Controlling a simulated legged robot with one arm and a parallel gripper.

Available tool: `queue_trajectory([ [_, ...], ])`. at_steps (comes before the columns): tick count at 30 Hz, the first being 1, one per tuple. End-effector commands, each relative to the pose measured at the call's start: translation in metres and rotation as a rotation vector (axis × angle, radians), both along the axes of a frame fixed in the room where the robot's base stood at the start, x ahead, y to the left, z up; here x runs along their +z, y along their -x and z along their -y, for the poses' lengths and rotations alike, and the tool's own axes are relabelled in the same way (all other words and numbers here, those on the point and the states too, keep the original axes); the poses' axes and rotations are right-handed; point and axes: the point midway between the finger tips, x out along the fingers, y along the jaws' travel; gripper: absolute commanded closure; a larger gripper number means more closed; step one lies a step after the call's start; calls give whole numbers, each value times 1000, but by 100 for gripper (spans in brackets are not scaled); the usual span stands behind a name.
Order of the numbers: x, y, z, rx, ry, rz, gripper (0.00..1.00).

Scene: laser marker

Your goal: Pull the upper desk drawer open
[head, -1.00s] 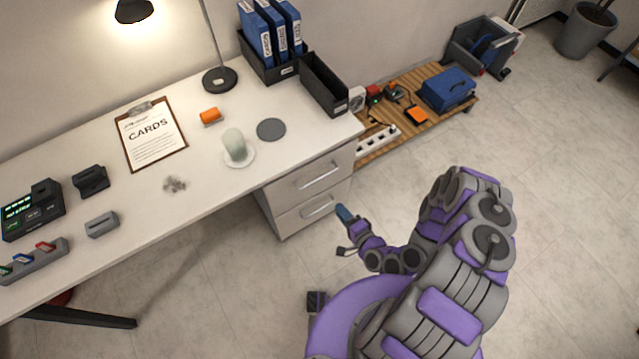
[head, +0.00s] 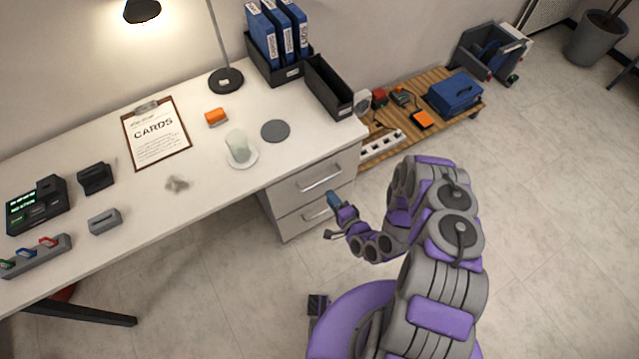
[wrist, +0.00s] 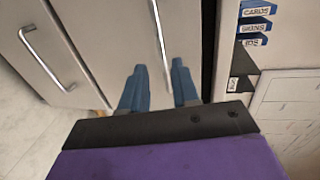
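The upper drawer (head: 305,184) of the white desk unit is shut, with a silver bar handle (head: 320,177). My gripper (head: 333,200) is in front of the drawer unit, below the upper handle in the head view. In the wrist view, my blue fingers (wrist: 159,66) are apart with nothing held between them. The lower drawer's handle (wrist: 45,60) is to the left. My gripper partly covers the lower drawer (head: 292,222) in the head view.
The desk top (head: 215,185) carries a clipboard (head: 155,133), a lamp base (head: 226,81), a cup (head: 238,147) and black file boxes (head: 328,88). A low wooden platform (head: 392,137) with tools stands right of the drawers. The floor (head: 560,200) to the right is clear.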

Motion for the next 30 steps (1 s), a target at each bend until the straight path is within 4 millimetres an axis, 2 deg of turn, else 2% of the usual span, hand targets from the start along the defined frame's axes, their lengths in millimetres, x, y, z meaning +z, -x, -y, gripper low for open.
queue_trajectory([
  [9, -10, -42, -30, 5, 0, 7, 70],
  [15, -16, -62, -43, 4, 0, 1, 70],
  [21, -17, -72, -49, 1, -1, 3, 70],
  [29, -17, -73, -50, 1, -1, 1, 70],
  [30, -17, -73, -50, 1, -1, 1, 73],
])
